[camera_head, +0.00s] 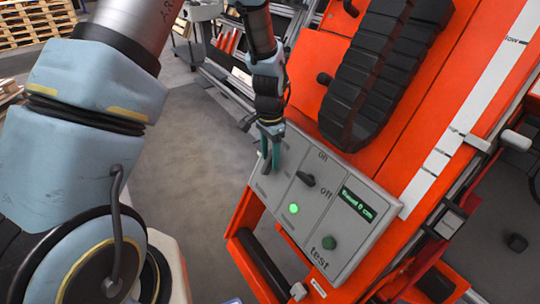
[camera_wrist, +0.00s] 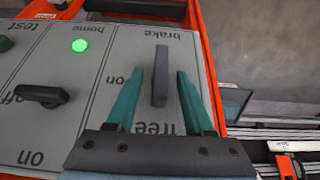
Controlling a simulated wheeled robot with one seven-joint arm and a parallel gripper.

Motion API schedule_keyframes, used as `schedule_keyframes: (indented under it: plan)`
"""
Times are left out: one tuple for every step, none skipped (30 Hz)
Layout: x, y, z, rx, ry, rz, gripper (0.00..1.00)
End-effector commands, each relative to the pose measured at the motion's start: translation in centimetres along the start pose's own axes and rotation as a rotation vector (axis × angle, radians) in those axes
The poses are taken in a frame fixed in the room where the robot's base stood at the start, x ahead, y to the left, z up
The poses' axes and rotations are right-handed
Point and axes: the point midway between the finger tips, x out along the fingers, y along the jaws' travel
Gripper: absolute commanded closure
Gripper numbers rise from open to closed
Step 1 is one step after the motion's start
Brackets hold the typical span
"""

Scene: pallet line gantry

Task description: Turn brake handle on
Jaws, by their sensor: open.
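The brake handle (camera_wrist: 161,78) is a dark grey bar on the grey control panel (camera_head: 262,183). In the wrist view it stands lengthwise up the picture, in line with the "free" label below it; the "on" label is to its left. My gripper (camera_head: 268,150) has its teal fingers open, one on each side of the handle, with gaps visible on both sides in the wrist view (camera_wrist: 160,73). In the head view the gripper hides most of the handle.
A second black on/off knob (camera_head: 306,179), a lit green lamp (camera_head: 294,209), a dark green test button (camera_head: 329,243) and a small display (camera_head: 357,202) share the panel. Orange machine housing (camera_head: 318,62) and a black ribbed cable chain (camera_head: 375,70) rise behind. Grey floor lies left.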

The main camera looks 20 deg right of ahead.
Motion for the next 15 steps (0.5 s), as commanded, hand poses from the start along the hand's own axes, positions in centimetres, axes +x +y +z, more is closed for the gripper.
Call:
schedule_keyframes:
  plan:
    - [-0.01, -0.01, 0.00, 0.000, 0.000, 0.000, 0.51]
    - [-0.01, 0.00, 0.00, 0.000, 0.000, 0.000, 0.54]
    - [-0.02, -0.01, 0.00, 0.000, 0.000, 0.000, 0.59]
    - [-0.02, -0.01, 0.01, 0.000, 0.000, 0.000, 0.62]
    - [-0.02, -0.01, 0.01, 0.000, 0.000, 0.000, 0.66]
    - [-0.02, -0.01, 0.01, 0.000, 0.000, 0.000, 0.70]
    - [-0.02, -0.01, 0.01, -0.001, 0.000, 0.000, 0.73]
    - [-0.02, -0.01, 0.01, -0.001, 0.000, 0.000, 0.77]
    - [-0.02, -0.01, 0.01, -0.001, 0.000, 0.000, 0.81]
    - [-0.02, 0.00, 0.01, -0.001, 0.000, 0.000, 0.85]
    - [-0.02, 0.00, 0.01, -0.001, 0.000, 0.000, 0.88]
    - [-0.03, 0.00, 0.01, -0.001, 0.000, 0.000, 0.93]
    - [-0.03, 0.00, 0.01, -0.001, 0.000, 0.000, 0.96]
    - [-0.03, 0.00, 0.01, -0.001, 0.000, 0.000, 0.99]
    - [-0.03, 0.00, 0.01, -0.001, 0.000, 0.000, 1.00]
